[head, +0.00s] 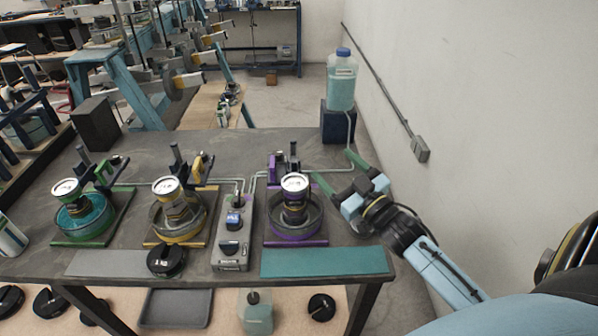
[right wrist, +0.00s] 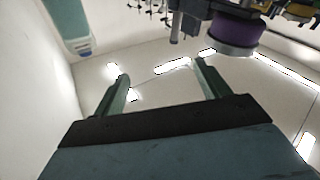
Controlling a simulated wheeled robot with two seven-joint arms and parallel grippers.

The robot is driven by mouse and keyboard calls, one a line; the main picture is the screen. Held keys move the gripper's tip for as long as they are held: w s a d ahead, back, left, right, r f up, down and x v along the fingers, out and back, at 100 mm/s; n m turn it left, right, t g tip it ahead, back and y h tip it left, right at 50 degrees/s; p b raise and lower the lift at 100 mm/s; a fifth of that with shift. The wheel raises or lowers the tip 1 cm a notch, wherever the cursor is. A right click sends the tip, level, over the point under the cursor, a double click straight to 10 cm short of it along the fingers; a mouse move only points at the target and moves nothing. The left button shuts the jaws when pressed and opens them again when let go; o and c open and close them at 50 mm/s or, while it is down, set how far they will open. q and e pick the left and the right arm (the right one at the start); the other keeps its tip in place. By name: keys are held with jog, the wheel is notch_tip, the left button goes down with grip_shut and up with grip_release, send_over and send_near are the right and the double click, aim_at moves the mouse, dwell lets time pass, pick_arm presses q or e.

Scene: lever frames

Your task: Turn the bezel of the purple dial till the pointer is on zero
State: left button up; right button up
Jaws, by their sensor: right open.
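The purple dial (head: 295,183) has a white face and sits above a dark weight stack on the purple lever frame (head: 268,240), right of centre on the table. Its pointer is too small to read. My right gripper (head: 336,172) is open and empty, to the right of the dial and apart from it, its fingers pointing left and toward the back. In the right wrist view the open fingers (right wrist: 163,84) have nothing between them. A purple round part (right wrist: 232,30) shows there at upper right, beyond the fingers. My left gripper is out of view.
A yellow frame (head: 156,240) and a green frame (head: 118,228) with similar dials stand to the left. A grey control box (head: 231,255) stands beside the purple frame. A bottle (head: 342,85) on a dark block (head: 337,122) stands behind my right gripper, near the wall. A teal mat (head: 325,262) lies in front.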

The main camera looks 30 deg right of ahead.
aim_at(294, 182)
jog(key=s+a+f+m+g+b, duration=0.1)
jog(key=s+a+f+m+g, duration=0.15)
jog(key=s+a, duration=0.6)
jog(key=shift+m+t, duration=0.25)
jog(key=shift+m, duration=0.1)
jog(key=w, duration=1.2)
jog(key=shift+w+f, duration=0.15)
jog(key=shift+w, duration=0.25)
jog(key=c, duration=1)
jog(key=shift+y+p, duration=0.3)
jog(key=shift+p, duration=0.3)
jog(key=shift+n+y, duration=0.5)
jog(key=shift+n, duration=0.1)
